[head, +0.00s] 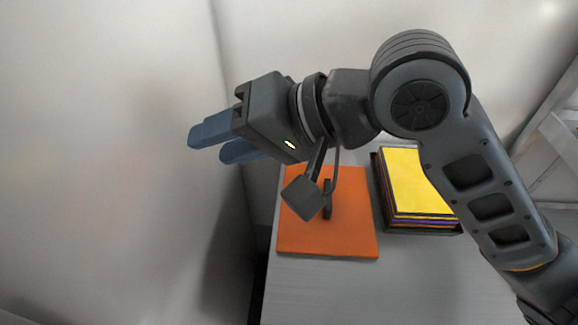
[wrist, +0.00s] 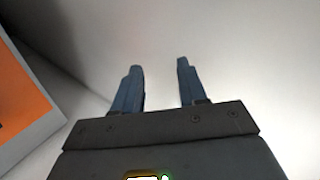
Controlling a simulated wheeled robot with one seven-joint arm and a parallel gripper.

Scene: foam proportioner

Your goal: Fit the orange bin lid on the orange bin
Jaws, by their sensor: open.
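The orange bin lid (head: 345,232) appears as a flat orange square with a dark upright handle, lying on the grey table. Part of it is hidden behind my wrist camera. An orange corner of it also shows at the left edge of the wrist view (wrist: 18,100). My gripper (head: 206,147) is open and empty, raised above and to the left of the lid, pointing left toward the pale wall. In the wrist view my gripper (wrist: 159,67) shows two blue fingers apart with nothing between them. I cannot make out an orange bin in either view.
A stack of coloured sheets or panels with yellow on top (head: 415,180) sits in a dark tray right of the lid. The grey table (head: 370,292) is clear in front. A pale wall (head: 110,150) stands at the left. A grey frame (head: 555,135) shows at the right edge.

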